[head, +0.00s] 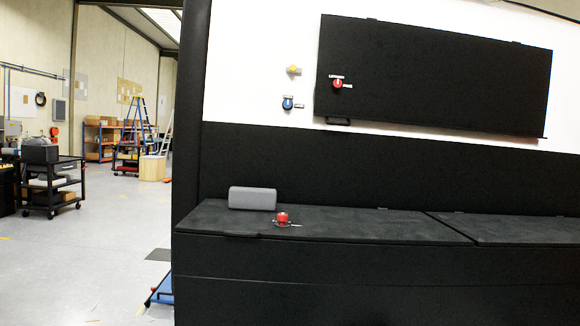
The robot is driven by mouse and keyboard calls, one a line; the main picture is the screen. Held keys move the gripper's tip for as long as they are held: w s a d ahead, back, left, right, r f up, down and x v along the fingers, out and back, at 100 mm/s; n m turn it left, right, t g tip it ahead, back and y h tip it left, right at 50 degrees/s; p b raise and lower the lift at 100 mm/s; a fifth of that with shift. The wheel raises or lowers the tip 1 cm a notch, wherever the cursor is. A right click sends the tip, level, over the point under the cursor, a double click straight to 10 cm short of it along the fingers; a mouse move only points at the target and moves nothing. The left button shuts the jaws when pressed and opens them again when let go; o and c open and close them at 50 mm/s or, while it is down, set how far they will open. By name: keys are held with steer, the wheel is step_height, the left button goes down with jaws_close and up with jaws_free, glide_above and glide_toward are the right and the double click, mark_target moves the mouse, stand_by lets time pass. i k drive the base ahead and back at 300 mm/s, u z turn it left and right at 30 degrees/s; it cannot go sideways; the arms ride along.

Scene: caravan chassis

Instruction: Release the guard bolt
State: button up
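No part is clearly marked as the guard bolt, so I cannot tell which one it is. A red knob (338,84) sits at the left edge of a black panel (440,76) on the white wall, with small labels beside it, one apparently reading "LATCHED". A second red knob (282,218) with a small pale label stands on the black bench top (350,222). A yellow knob (293,69) and a blue knob (287,103) are on the white wall left of the panel. My gripper is not in view.
A grey block (252,198) lies on the bench top's left end. A black upright edge (192,110) bounds the unit. Left of it is open workshop floor (105,250) with a black cart (52,180), a blue ladder (138,125) and shelving (102,137) farther back.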

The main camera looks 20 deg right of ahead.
mark_target(292, 68)
steer(key=z, duration=0.3)
steer(key=i, duration=1.35)
steer(key=z, duration=0.25)
